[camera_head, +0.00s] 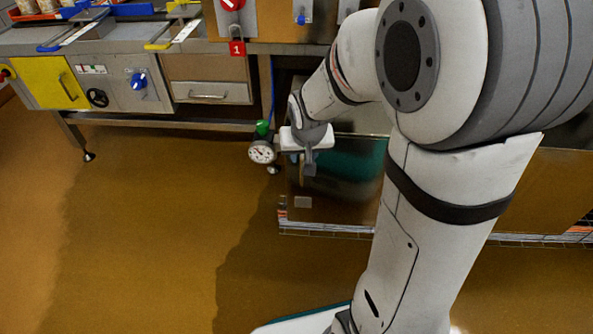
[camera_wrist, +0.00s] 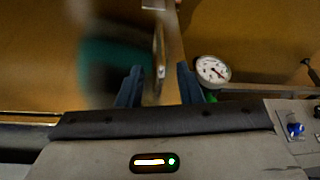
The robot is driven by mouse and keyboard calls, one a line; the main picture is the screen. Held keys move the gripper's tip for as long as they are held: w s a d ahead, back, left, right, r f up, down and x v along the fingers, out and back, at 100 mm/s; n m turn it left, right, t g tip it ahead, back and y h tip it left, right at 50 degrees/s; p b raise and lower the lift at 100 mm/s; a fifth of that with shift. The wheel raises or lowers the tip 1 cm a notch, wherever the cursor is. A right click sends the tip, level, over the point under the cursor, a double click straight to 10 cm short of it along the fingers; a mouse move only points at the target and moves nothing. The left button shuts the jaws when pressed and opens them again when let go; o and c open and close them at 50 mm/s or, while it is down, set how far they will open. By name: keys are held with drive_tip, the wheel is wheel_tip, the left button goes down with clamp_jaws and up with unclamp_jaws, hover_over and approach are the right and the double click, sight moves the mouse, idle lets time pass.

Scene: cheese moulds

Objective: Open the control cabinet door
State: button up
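A shiny reflective cabinet door (camera_head: 335,205) stands low behind my gripper in the head view, with a pale label near its lower left. In the wrist view its brown face (camera_wrist: 40,50) fills the upper left, with a blurred dark-green reflection. A narrow metal handle (camera_wrist: 158,50) stands out from it. My gripper (camera_head: 306,172) is at the handle's height, near the door's left side in the head view. In the wrist view my gripper's two dark fingers (camera_wrist: 159,82) are apart, with the handle's end between them. Contact with either finger cannot be made out.
A round gauge (camera_head: 262,153) with a green cap hangs just left of my gripper; it also shows in the wrist view (camera_wrist: 213,70). A steel bench carries a yellow panel (camera_head: 48,83), a blue knob (camera_head: 138,81) and a drawer (camera_head: 210,92). The brown floor (camera_head: 150,220) is clear.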

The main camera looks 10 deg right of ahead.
sight(301, 167)
drive_tip(key=b+x, duration=0.3)
drive_tip(key=x, duration=0.5)
drive_tip(key=shift+w+f+b, duration=0.15)
drive_tip(key=shift+f+b, duration=0.1)
drive_tip(key=shift+b, duration=0.1)
drive_tip(key=shift+c, duration=0.3)
drive_tip(key=shift+a, duration=0.1)
clamp_jaws()
